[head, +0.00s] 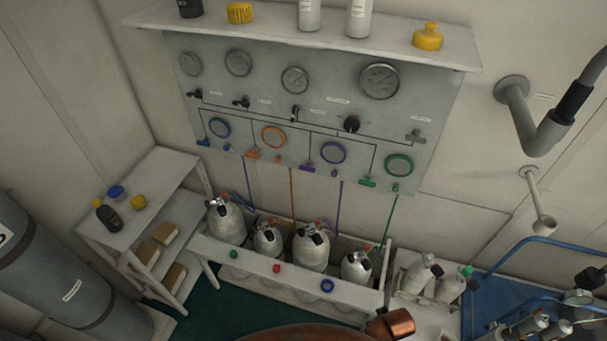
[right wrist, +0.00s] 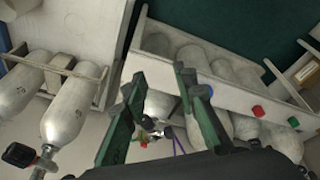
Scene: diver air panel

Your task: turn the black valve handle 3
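The grey air panel (head: 440,108) hangs on the wall in the head view. A row of black valve handles crosses it below the gauges: one at the left (head: 195,93), a second (head: 241,101), a third (head: 295,113) and a larger black knob (head: 351,123) to its right. Their labels are too small to read. The third handle looks upright, under a round gauge. My right gripper (right wrist: 158,78) shows only in the right wrist view, open with nothing held between its fingers, facing the cylinders. The panel's handles cannot be made out there. My left gripper is not in view.
A shelf (head: 280,30) with bottles and yellow items juts out above the panel. Grey cylinders (head: 310,250) stand in a white rack (head: 250,262) below it. A pipe (head: 520,115) sticks out at right. A copper-coloured object (head: 390,323) is at the bottom.

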